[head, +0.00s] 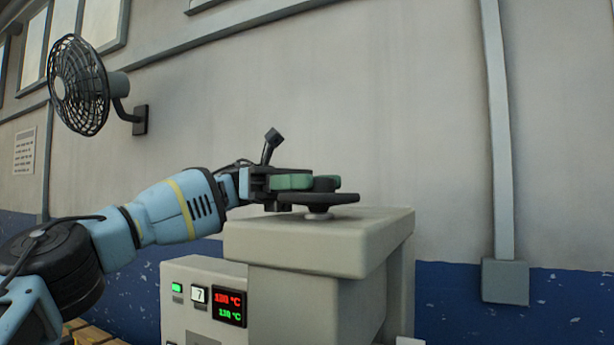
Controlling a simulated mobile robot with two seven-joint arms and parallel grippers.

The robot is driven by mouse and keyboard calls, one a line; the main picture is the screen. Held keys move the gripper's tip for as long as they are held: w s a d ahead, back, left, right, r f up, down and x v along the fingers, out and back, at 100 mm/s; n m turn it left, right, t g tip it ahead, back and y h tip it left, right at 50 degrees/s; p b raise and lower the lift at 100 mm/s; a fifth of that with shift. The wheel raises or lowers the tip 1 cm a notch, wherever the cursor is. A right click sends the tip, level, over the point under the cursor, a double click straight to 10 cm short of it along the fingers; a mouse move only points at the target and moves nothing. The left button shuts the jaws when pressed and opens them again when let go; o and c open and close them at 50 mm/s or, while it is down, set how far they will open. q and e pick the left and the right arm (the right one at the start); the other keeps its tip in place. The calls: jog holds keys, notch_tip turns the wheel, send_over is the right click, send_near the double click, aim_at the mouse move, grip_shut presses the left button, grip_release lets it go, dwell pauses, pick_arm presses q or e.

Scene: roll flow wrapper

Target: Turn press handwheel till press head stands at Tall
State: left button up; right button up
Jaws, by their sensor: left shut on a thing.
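The dark press handwheel (338,198) lies flat on a short light post on top of the grey press housing (300,255). My left gripper (318,183) reaches in from the left at wheel height. Its green fingers are shut on the handwheel, and they hide part of its near left side. The exact contact is hard to see. The press head and any Tall mark are not in view. My right gripper is not in view.
A control panel with red and green temperature readouts (230,306) stands low in front of the housing. A black wall fan (80,85) hangs at upper left. A grey conduit (499,130) runs down the wall at right. The space above the wheel is free.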

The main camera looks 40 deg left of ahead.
pick_arm(q)
jog(key=shift+w+d+m+g+p, duration=0.15)
jog(key=shift+m+g+p, duration=0.15)
jog(key=shift+m+g, duration=0.7)
jog(key=shift+f+g+y, duration=0.1)
jog(key=shift+g+y, duration=0.3)
jog(key=shift+g, duration=0.2)
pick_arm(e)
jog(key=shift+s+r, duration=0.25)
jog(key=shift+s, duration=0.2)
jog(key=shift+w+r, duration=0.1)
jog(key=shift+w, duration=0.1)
pick_arm(q)
jog(key=o, duration=1)
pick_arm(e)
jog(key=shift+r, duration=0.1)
